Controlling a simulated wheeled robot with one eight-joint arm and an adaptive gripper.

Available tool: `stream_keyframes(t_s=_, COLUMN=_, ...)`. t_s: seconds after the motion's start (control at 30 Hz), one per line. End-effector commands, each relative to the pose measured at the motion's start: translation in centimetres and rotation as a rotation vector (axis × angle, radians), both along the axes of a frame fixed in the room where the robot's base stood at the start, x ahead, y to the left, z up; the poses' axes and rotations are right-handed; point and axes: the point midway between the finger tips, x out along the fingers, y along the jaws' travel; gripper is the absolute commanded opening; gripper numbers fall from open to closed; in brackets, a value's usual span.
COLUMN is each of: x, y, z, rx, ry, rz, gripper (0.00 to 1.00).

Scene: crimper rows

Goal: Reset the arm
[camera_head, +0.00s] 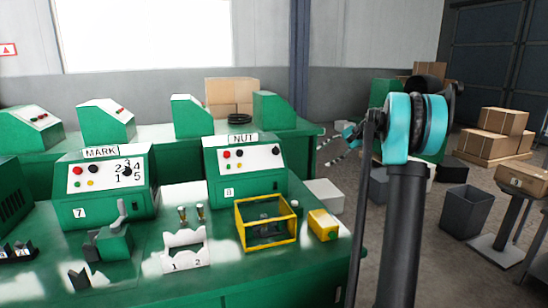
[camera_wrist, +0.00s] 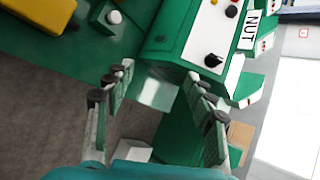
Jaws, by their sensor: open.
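My arm rises at the right of the head view, with teal joints at its top. My gripper (camera_head: 340,143) points left, raised above the floor just past the right end of the green bench (camera_head: 130,275). In the wrist view my gripper (camera_wrist: 165,88) has its two fingers spread wide apart, with nothing between them. Beyond the fingers is the green machine marked NUT (camera_head: 245,165), which also shows in the wrist view (camera_wrist: 190,45), turned on its side.
The bench holds the MARK machine (camera_head: 105,185), a white stand (camera_head: 185,245) numbered 1 and 2, a yellow frame (camera_head: 240,228) and a yellow block (camera_head: 323,225).

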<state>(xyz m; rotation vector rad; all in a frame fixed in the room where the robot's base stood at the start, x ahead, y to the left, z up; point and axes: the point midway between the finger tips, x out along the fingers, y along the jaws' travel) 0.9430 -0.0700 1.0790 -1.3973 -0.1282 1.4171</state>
Motion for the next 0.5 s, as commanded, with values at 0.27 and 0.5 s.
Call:
stream_keyframes(t_s=0.27, x=-9.1, y=3.6, z=-4.7, rx=-0.226, ry=-0.063, rz=0.092, gripper=0.55)
stream_keyframes(t_s=0.5, x=-19.7, y=5.4, z=-10.3, rx=-0.464, ry=-0.140, rz=0.209, gripper=0.55)
